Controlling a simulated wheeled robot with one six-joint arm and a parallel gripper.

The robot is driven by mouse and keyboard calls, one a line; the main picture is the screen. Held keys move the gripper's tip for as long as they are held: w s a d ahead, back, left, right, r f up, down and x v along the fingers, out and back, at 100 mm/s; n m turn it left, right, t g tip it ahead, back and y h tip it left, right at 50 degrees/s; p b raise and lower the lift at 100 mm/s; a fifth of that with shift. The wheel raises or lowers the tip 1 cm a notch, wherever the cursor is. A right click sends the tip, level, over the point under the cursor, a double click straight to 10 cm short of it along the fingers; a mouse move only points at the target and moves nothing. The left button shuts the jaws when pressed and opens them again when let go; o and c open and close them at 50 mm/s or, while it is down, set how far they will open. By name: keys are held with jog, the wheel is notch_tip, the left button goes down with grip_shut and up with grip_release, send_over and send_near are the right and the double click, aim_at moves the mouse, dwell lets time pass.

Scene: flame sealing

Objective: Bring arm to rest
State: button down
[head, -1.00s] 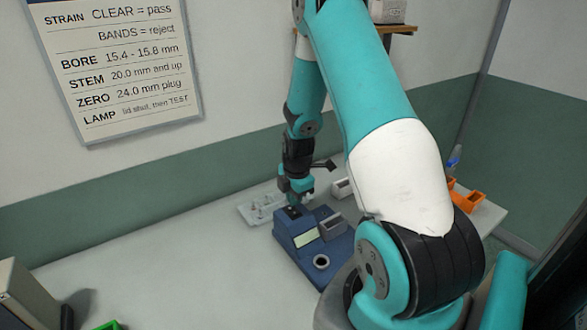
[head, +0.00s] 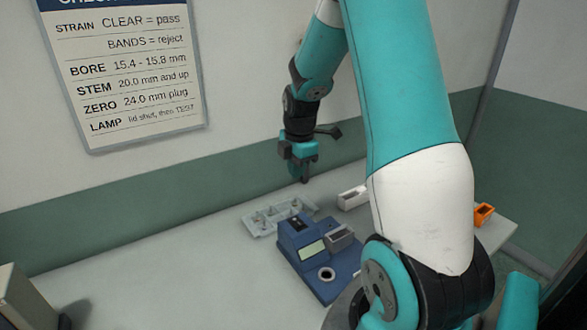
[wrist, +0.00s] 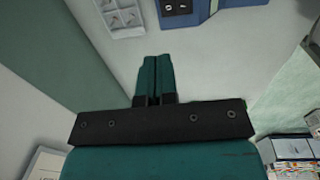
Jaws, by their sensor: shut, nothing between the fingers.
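My gripper (head: 305,178) hangs fingers-down above the back of the table, just behind the blue device and the pale tray in the head view. In the wrist view its two teal fingers (wrist: 157,72) are pressed together with nothing between them. My arm crosses the right half of the head view and hides part of the table.
A blue device (head: 310,282) with a small screen stands on the grey table (head: 180,270). Behind it lies a pale compartment tray (head: 263,228) with small pieces. A white block (head: 352,198) and an orange holder (head: 483,214) are to the right. A wall chart (head: 130,95) hangs at left.

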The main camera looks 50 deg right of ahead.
jog(key=s+a+r+m+y+b, duration=0.1)
jog(key=s+a+r+m, duration=0.15)
jog(key=a, duration=0.65)
jog(key=s+a+r+m+y+b, duration=0.1)
jog(key=s+a+b, duration=0.15)
jog(key=a, duration=0.75)
jog(key=s+a+r+m+y+b, duration=0.15)
jog(key=s+a, duration=0.25)
jog(key=a, duration=0.5)
jog(key=s+a+r+m+g, duration=0.1)
jog(key=s+a+m, duration=0.1)
jog(key=s+a, duration=0.4)
jog(key=s+y, duration=0.1)
jog(key=s, duration=0.3)
jog(key=shift+a+r+m+b, duration=0.2)
jog(key=shift+a+m+b, duration=0.1)
jog(key=shift+m, duration=0.1)
